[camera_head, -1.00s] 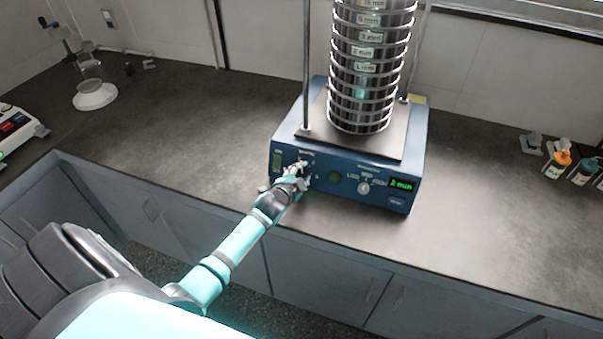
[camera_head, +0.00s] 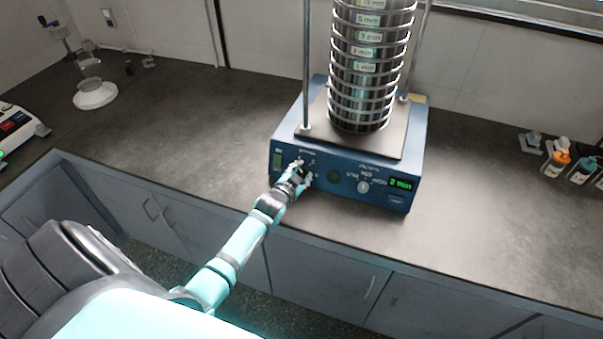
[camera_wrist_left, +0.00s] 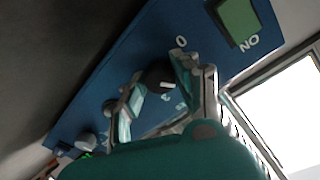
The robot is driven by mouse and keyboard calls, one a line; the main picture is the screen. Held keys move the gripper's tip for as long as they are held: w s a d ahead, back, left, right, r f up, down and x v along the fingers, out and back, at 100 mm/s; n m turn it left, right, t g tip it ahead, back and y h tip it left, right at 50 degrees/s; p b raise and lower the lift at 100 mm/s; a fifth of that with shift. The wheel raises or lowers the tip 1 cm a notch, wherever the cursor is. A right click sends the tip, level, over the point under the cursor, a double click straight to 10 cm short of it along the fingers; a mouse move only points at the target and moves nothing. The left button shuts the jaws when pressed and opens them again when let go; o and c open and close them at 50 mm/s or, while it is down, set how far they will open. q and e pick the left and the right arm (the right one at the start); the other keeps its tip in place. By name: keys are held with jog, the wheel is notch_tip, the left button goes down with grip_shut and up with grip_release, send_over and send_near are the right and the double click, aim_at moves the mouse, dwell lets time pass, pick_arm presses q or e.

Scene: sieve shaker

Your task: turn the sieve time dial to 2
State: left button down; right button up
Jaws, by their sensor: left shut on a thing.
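The sieve shaker (camera_head: 345,143) is a blue box on the bench with a tall stack of steel sieves (camera_head: 366,70) on it. My left gripper (camera_head: 302,172) is at the left part of its front panel. In the left wrist view the gripper (camera_wrist_left: 155,88) is shut on a dark round dial with a white mark, the time dial (camera_wrist_left: 158,77). A "0" shows on the panel near it. In the head view my gripper hides most of the dial. The green display (camera_head: 401,184) seems to read "2 min". My right gripper is not in view.
A second knob (camera_head: 363,187) sits right of the time dial, and a green switch (camera_head: 277,161) left of it. A glass stand (camera_head: 95,95) and a scale (camera_head: 17,128) are at the left. Small bottles (camera_head: 557,162) stand at the right. The bench between is clear.

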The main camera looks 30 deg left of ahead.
pick_arm(q)
jog(key=shift+f, duration=0.1)
jog(key=c, duration=1)
grip_release()
jog(key=v, duration=1.2)
